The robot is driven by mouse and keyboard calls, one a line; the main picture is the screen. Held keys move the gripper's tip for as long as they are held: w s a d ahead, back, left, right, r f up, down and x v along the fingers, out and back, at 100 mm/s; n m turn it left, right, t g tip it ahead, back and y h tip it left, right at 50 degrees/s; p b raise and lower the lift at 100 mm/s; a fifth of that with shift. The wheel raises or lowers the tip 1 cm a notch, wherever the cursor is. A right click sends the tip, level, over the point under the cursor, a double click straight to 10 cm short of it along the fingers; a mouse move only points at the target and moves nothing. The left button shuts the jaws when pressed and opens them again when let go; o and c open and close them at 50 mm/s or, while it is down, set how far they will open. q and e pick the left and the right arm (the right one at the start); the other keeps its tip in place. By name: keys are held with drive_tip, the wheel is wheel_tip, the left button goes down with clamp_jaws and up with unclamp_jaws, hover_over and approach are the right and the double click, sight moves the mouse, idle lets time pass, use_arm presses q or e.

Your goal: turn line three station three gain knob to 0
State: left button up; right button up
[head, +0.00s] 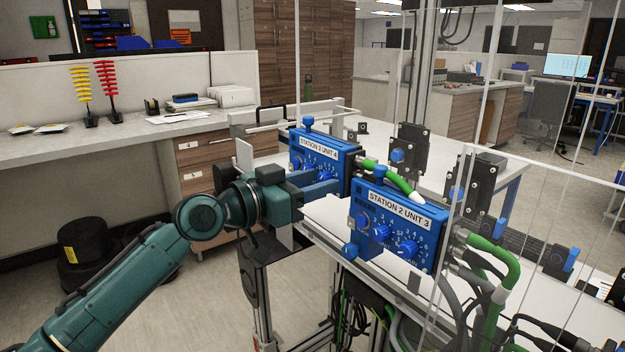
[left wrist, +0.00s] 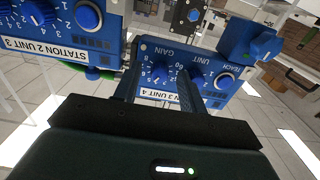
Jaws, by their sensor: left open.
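The blue box labelled STATION 3 UNIT 4 (head: 318,146) stands on the conveyor frame. It appears upside down in the left wrist view (left wrist: 150,45). Its gain knob (left wrist: 158,76) is blue, with white digits around it; its exact setting is too small to read. My left gripper (head: 322,183) reaches the front of this box from the left, open. In the left wrist view, its dark fingers (left wrist: 158,88) stand on either side of the gain knob; contact cannot be told. The right finger partly covers the unit knob (left wrist: 194,80). My right gripper is out of view.
A second blue box, STATION 2 UNIT 3 (head: 400,222), stands close to the right of my left gripper, with its own knobs. Green connectors and cables (head: 490,262) and clear panels are at the right. Open floor lies in front at the left.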

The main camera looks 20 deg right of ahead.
use_arm(q)
drive_tip(key=shift+c, duration=0.2)
clamp_jaws()
use_arm(e)
drive_tip(key=shift+w+r, duration=0.15)
drive_tip(key=shift+r, duration=0.1)
drive_tip(key=shift+r, duration=0.1)
